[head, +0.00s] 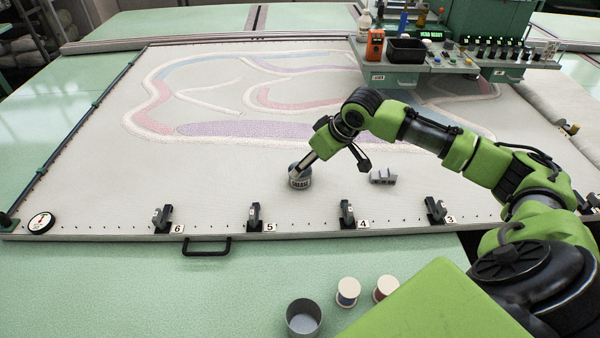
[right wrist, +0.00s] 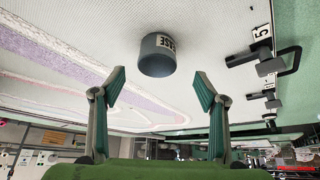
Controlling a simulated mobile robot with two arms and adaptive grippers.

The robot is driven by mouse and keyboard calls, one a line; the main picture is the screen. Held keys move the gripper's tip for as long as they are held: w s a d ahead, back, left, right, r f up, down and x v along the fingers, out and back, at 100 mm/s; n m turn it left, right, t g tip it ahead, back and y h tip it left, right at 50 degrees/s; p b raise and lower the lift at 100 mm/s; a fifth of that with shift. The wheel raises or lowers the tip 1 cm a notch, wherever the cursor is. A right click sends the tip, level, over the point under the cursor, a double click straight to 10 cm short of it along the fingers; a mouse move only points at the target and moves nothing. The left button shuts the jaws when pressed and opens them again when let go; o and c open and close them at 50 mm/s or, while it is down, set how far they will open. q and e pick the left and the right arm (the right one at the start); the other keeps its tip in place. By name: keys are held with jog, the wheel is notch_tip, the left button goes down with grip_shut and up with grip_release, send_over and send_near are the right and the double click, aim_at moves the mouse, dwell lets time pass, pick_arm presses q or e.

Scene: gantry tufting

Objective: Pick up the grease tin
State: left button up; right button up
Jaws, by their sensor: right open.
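The grease tin (head: 300,181) is a small grey cylinder with a white label, standing on the pale stretched cloth (head: 95,180) in the head view. In the right wrist view the tin (right wrist: 157,64) shows upside down beyond the fingertips, its label partly in view. My right gripper (head: 305,163) is right at the tin's top in the head view, its finger ends partly hidden there. In the right wrist view my right gripper (right wrist: 160,88) is open, with an empty gap between its fingers, and the tin is in line with that gap. My left gripper is not in view.
A small grey metal piece (head: 383,176) lies on the cloth right of the tin. Numbered clamps (head: 255,216) line the frame's front edge. A round gauge (head: 41,223) sits at front left. An open grey cup (head: 303,318) and thread spools (head: 347,292) stand on the green table.

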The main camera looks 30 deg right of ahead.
jog(key=x, duration=0.4)
jog(key=p+x, duration=0.1)
jog(key=x, duration=0.3)
jog(key=shift+w+d, duration=0.15)
jog(key=shift+d, duration=0.05)
jog(key=shift+r, duration=0.15)
jog(key=c, duration=1.3)
